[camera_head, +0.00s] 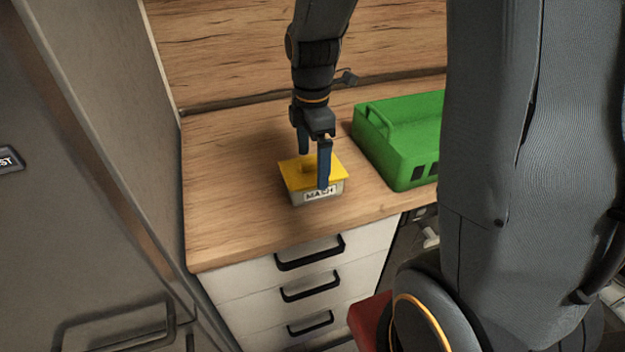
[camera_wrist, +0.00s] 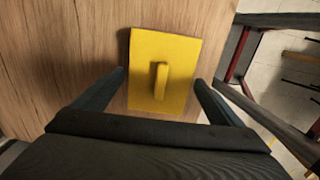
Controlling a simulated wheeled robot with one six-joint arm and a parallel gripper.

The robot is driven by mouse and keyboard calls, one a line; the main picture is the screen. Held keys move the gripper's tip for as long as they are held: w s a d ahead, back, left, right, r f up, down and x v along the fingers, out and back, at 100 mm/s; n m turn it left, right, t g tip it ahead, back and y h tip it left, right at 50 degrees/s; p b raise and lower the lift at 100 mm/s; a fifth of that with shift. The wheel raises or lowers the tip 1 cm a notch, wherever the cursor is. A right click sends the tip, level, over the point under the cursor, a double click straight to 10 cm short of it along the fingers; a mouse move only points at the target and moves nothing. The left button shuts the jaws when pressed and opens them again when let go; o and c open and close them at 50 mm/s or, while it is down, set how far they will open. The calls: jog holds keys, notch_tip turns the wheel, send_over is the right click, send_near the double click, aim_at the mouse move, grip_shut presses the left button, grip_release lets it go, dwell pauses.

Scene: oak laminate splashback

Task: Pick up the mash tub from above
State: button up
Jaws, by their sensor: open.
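The mash tub (camera_head: 298,183) sits upright on the wooden counter, a small pale tub with a yellow lid and a label reading MASH. Its yellow lid with a raised handle in the middle also fills the centre of the wrist view (camera_wrist: 178,60). My gripper (camera_head: 314,170) is open above the tub, pointing down. One blue finger overlaps the near side of the tub in the head view, and the other is toward the back. In the wrist view my fingers (camera_wrist: 160,80) lie on either side of the lid. I cannot tell whether they touch it.
A green case (camera_head: 400,150) with a handle stands on the counter right of the tub. A wooden splashback (camera_head: 230,50) rises behind. A tall grey cabinet (camera_head: 80,130) borders the left. Drawers (camera_head: 300,270) are below the front edge. Counter left of the tub is clear.

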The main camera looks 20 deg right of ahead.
jog(key=shift+f+p, duration=0.4)
jog(key=shift+f, duration=2)
jog(key=c, duration=1)
jog(key=shift+c, duration=0.7)
jog(key=shift+r, duration=0.15)
